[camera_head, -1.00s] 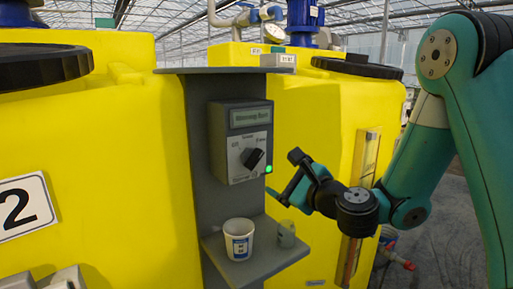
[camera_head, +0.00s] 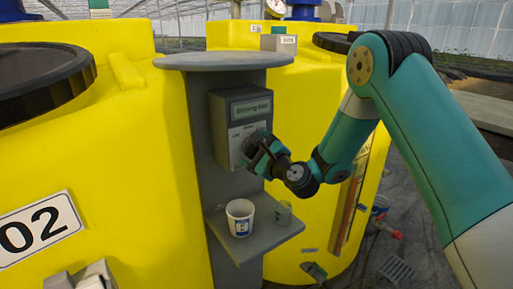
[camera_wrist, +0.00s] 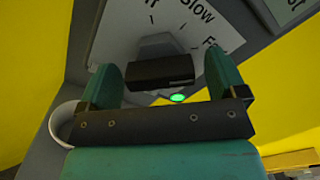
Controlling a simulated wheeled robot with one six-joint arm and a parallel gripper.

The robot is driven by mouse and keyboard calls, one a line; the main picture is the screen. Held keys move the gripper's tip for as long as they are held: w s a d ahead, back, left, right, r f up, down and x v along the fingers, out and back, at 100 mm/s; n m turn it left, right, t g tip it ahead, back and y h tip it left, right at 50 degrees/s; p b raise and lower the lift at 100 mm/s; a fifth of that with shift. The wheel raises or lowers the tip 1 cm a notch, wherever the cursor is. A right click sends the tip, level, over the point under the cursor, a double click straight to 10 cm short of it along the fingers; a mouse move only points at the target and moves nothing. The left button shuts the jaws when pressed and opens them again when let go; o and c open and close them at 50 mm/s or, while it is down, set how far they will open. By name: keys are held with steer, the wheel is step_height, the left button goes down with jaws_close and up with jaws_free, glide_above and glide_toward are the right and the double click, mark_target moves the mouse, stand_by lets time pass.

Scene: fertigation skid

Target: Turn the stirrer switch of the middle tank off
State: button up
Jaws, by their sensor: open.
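The switch box (camera_head: 240,120) is grey, with a display and a dial plate, and is mounted on a grey post beside the yellow tank marked 02 (camera_head: 40,230). My gripper (camera_head: 258,150) is in front of the dial plate and hides the knob in the head view. In the wrist view, the black knob (camera_wrist: 160,70) lies between the two open teal fingers of my gripper (camera_wrist: 163,82), with no clear grip on it. The plate (camera_wrist: 130,32) reads "Slow" and, partly hidden, a word starting with F. A green lamp (camera_wrist: 177,98) is lit below the knob.
A round grey top (camera_head: 223,61) overhangs the box. Another yellow tank (camera_head: 320,110) stands behind, to the right.

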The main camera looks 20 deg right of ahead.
steer(key=shift+c, duration=0.2)
steer(key=c, duration=0.9)
steer(key=shift+n, duration=0.3)
steer(key=n+b, duration=0.2)
steer(key=n, duration=0.1)
steer(key=shift+f+n, duration=0.1)
steer(key=shift+n, duration=0.2)
steer(key=n+b, duration=0.3)
steer(key=n, duration=0.2)
steer(key=shift+b, duration=0.35)
steer(key=n+b, duration=0.4)
steer(key=n, duration=0.1)
steer(key=shift+f+n, duration=0.1)
steer(key=shift+n, duration=0.2)
steer(key=shift+n+b, duration=1.55)
steer(key=shift+n, duration=0.05)
steer(key=shift+r, duration=0.2)
